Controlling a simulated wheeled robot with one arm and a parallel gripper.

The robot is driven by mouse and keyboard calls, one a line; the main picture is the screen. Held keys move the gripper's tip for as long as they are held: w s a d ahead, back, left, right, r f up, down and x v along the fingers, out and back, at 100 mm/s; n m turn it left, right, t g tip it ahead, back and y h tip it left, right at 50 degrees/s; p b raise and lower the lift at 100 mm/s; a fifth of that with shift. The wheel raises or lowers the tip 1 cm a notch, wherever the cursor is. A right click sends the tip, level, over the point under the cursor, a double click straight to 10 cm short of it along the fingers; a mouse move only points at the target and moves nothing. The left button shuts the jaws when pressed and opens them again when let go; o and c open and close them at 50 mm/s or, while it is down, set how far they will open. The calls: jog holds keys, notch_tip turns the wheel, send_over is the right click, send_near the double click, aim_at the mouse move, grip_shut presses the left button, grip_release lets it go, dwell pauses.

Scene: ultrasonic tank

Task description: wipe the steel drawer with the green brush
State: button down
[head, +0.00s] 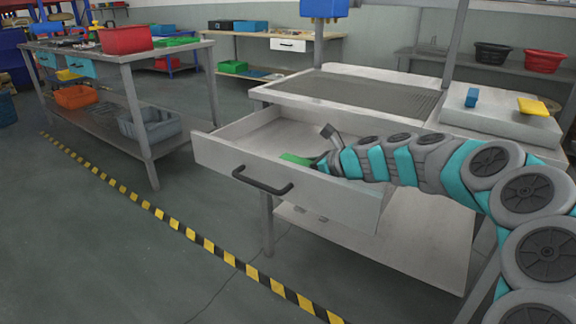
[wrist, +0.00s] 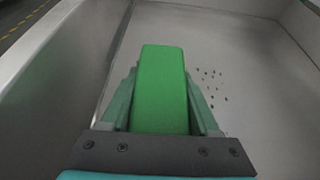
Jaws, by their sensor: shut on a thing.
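The steel drawer (head: 225,152) is pulled out of the bench, with a dark handle (head: 262,181) on its front. Its bare floor shows in the wrist view (wrist: 265,80), with a cluster of small dark specks (wrist: 212,85) to the right of the brush. My gripper (head: 316,163) reaches down into the drawer, near its front wall. It is shut on the green brush (head: 297,159). In the wrist view the brush (wrist: 161,85) sits between the two fingers (wrist: 161,100) and points away from me. I cannot tell whether the brush touches the drawer floor.
The drawer's walls (wrist: 60,40) surround the gripper. A cart (head: 140,75) with bins stands at left. The floor (head: 110,240) in front is clear, with a striped line.

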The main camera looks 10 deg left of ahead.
jog(key=shift+s+d+r, duration=0.1)
jog(key=shift+s+d, duration=0.2)
jog(key=shift+d, duration=0.45)
jog(key=shift+s+d+f, duration=0.1)
jog(key=shift+s+d, duration=0.15)
jog(key=shift+d, duration=0.45)
jog(key=shift+s+d+r, duration=0.1)
jog(key=shift+s+d, duration=0.2)
jog(key=shift+d, duration=0.45)
jog(key=shift+r, duration=3)
jog(key=shift+r, duration=1.55)
